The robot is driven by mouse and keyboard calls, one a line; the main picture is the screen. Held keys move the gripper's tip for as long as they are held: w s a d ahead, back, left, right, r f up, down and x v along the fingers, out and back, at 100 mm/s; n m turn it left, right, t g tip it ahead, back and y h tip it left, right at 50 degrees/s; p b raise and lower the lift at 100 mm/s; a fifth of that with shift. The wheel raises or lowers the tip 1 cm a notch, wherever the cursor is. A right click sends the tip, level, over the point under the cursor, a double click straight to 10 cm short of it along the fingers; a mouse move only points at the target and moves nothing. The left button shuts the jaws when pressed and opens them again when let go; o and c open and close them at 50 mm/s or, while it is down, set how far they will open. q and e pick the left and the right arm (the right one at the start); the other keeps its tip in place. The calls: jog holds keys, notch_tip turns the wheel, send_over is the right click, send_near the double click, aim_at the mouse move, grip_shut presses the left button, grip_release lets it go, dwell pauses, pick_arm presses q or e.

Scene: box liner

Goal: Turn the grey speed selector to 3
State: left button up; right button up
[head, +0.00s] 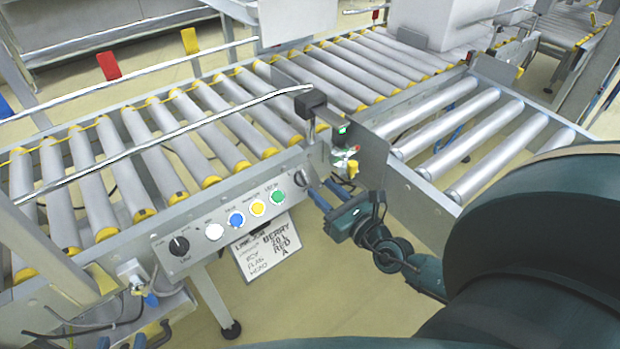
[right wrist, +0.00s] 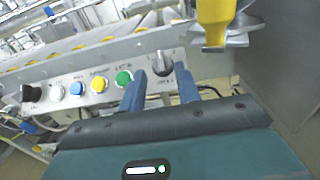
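The grey speed selector (head: 301,178) is a small knob at the right end of the control panel. In the right wrist view the selector (right wrist: 162,64) shows as a grey knob with a ridge pointing roughly up; the marks around it are too small to read. My right gripper (head: 330,194) is at the panel's right end, close to the selector. In the right wrist view its blue fingers (right wrist: 160,90) are apart, one on each side below the knob, with visible gaps.
The control panel (head: 240,210) also carries a black knob (head: 178,245) and white, blue, yellow and green buttons. A yellow-handled part (right wrist: 214,20) hangs close above right of my right gripper. A paper sign (head: 268,245) hangs below. Roller conveyors lie behind; floor in front is clear.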

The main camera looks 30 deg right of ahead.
aim_at(305, 174)
jog(key=w, duration=0.5)
jog(key=shift+w+a, duration=0.2)
jog(key=shift+c, duration=0.5)
grip_shut()
